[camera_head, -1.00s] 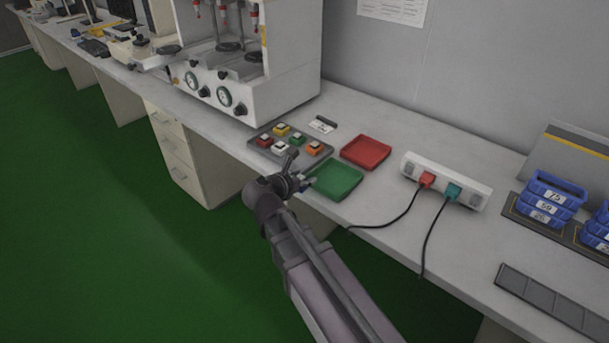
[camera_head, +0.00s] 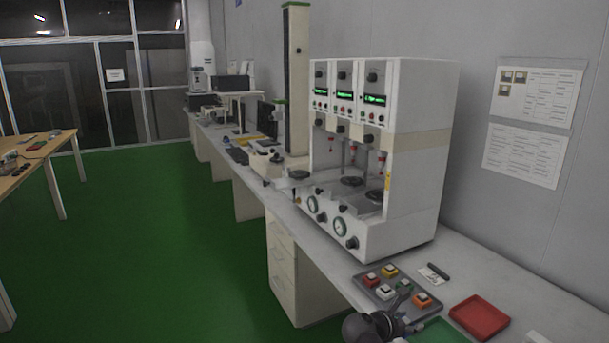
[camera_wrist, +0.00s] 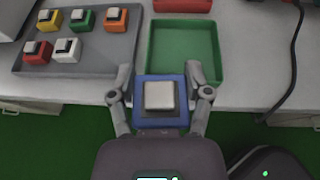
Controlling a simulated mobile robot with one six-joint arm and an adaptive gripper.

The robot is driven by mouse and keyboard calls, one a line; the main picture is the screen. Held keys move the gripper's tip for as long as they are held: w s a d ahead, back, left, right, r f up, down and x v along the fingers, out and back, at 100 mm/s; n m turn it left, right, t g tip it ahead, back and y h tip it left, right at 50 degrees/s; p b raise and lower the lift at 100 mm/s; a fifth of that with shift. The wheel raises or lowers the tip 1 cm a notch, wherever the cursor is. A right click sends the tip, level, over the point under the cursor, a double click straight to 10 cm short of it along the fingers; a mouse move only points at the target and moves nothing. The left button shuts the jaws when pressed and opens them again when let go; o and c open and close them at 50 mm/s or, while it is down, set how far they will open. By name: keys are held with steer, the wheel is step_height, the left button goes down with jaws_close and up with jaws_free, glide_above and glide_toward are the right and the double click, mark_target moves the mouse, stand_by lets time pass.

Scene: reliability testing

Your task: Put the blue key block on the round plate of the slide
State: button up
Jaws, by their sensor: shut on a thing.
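The blue key block (camera_wrist: 160,117), a blue square base with a pale cap, is between the fingers of my gripper (camera_wrist: 162,98) in the wrist view. My gripper is shut on it, above the table's front edge beside the green tray. In the head view my gripper (camera_head: 406,326) is at the bottom edge, and the block cannot be made out there. A dark round plate (camera_head: 300,174) sits out at the left of the white test machine (camera_head: 415,190), apparently on the slide. It is well away from my gripper.
A grey tray (camera_head: 372,291) holds several coloured key blocks. The green tray (camera_wrist: 185,50) looks empty; the red tray (camera_head: 480,318) is beside it. Two more round plates (camera_head: 352,181) are inside the machine. A cable (camera_wrist: 293,60) lies at right.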

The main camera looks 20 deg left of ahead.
step_height(320, 180, up, 16)
steer(key=p, duration=1.4)
steer(key=shift+f, duration=0.25)
steer(key=shift+s, duration=0.15)
